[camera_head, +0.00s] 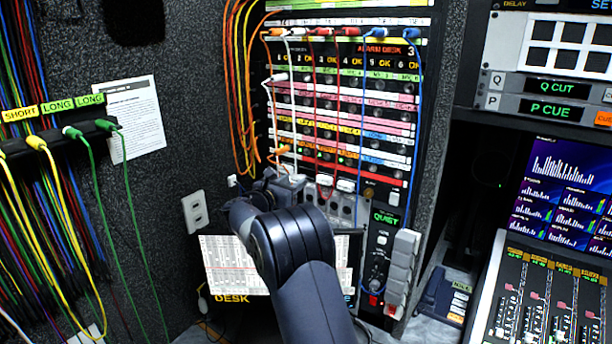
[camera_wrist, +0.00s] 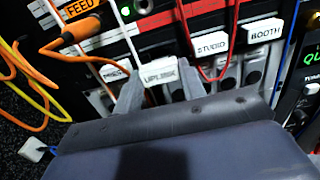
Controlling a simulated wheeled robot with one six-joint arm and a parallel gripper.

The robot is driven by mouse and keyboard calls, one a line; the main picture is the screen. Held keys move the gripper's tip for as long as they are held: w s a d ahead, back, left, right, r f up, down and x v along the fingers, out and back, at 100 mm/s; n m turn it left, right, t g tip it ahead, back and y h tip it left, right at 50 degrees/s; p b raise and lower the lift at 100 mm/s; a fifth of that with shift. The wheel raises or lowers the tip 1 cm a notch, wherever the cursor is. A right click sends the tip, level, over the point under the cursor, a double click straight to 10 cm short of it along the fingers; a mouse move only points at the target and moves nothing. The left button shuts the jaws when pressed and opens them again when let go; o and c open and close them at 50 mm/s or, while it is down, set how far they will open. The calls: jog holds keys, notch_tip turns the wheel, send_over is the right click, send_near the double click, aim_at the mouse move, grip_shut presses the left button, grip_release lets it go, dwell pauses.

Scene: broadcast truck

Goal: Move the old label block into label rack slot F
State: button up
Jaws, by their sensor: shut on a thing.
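My gripper (camera_wrist: 160,80) is shut on a small white label block (camera_wrist: 160,71) that reads UPLINK, one finger on each side of it. The block sits slightly below the line of its neighbours in the wrist view; I cannot tell whether it is clear of its seat. Beside it are a partly hidden white label (camera_wrist: 113,72), the STUDIO label (camera_wrist: 210,42) and the BOOTH label (camera_wrist: 264,30). In the head view my gripper (camera_head: 287,183) is at the lower left of the patch panel, and the block cannot be made out. No slot marked F is readable.
Orange, white and red patch cords hang close around my gripper (camera_wrist: 70,38). A grey stepped holder (camera_head: 404,262) stands on the right of the panel. A mixing desk (camera_head: 545,300) is at the right.

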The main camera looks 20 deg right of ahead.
jog(key=shift+v, duration=1)
jog(key=shift+a+b, duration=0.1)
jog(key=shift+b, duration=0.2)
jog(key=shift+v, duration=1.5)
